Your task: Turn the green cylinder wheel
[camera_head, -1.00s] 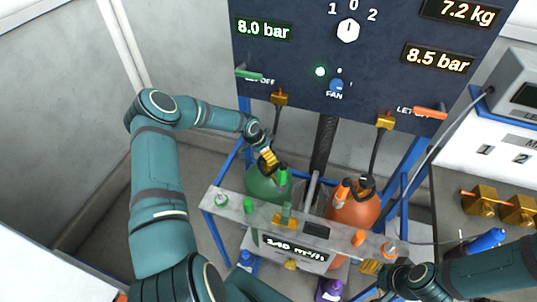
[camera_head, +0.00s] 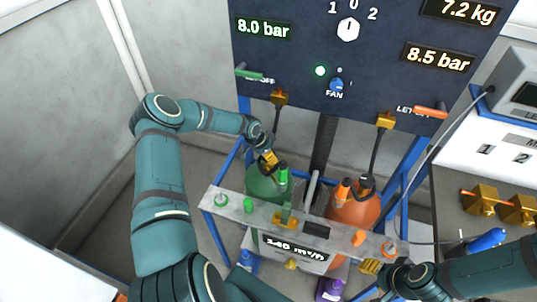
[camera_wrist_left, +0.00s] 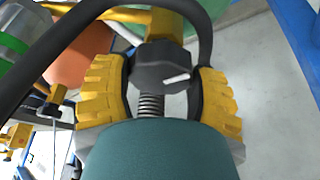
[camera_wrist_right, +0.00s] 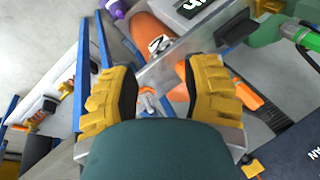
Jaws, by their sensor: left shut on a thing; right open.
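The green cylinder (camera_head: 262,184) stands at the middle of the head view, behind the metal bench. Its wheel (camera_wrist_left: 163,67) shows in the left wrist view as a dark knob with a white mark on a yellow valve. My left gripper (camera_head: 268,159) is at the top of the green cylinder. In the left wrist view its yellow fingers (camera_wrist_left: 158,88) are shut on the wheel, one on each side. My right gripper (camera_head: 371,267) is low at the right of the bench. Its fingers (camera_wrist_right: 160,92) are open and empty.
An orange cylinder (camera_head: 358,212) stands right of the green one. The metal bench (camera_head: 342,240) crosses in front with green and orange fittings. A dark panel (camera_head: 300,75) with hoses hangs behind. A counter with brass blocks (camera_head: 480,198) is at the right.

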